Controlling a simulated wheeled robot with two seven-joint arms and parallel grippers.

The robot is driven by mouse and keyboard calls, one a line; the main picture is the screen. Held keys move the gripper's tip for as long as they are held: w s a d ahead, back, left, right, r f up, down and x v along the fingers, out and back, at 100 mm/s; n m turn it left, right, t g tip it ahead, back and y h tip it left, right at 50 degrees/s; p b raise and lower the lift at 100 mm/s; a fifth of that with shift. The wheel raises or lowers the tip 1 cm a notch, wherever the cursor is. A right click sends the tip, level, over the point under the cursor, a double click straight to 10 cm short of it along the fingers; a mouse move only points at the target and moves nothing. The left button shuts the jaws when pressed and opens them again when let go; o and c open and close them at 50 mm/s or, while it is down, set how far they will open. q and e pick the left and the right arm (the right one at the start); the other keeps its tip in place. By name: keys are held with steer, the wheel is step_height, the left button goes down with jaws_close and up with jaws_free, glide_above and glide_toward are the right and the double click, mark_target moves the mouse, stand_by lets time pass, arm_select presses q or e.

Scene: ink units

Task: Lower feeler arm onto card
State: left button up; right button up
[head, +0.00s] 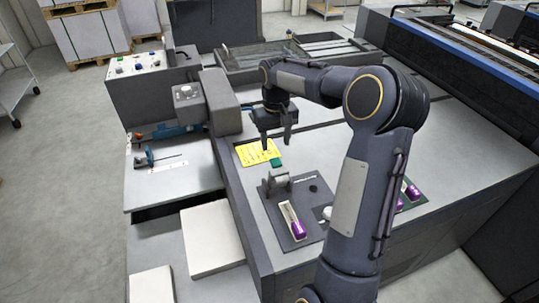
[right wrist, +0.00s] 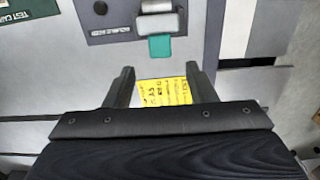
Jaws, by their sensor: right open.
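My right gripper (head: 276,142) points down above the machine's grey top, open and empty, just beyond a small grey pivoting piece (head: 278,180) with a green tab (head: 276,162), which looks like the feeler arm. In the right wrist view the fingers (right wrist: 160,85) stand wide apart. The grey piece (right wrist: 160,22) and its green tab (right wrist: 160,48) lie ahead of them, apart from both fingers. A dark green patch (right wrist: 22,10) marked "TEST CAR…" is cut off at the upper left. No separate card is clearly seen under the tab. My left gripper is not in view.
A yellow printed label (head: 256,152) lies on the top beside the gripper; it also shows between the fingers (right wrist: 165,92). A dark plate (head: 283,225) carries a purple-ended holder (head: 292,221). Another purple piece (head: 412,191) is partly behind my forearm.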

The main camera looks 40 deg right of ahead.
mark_target(275, 160)
step_height(275, 160, down, 7)
steer(key=shift+r, duration=0.2)
jaws_close()
stand_by(0.4)
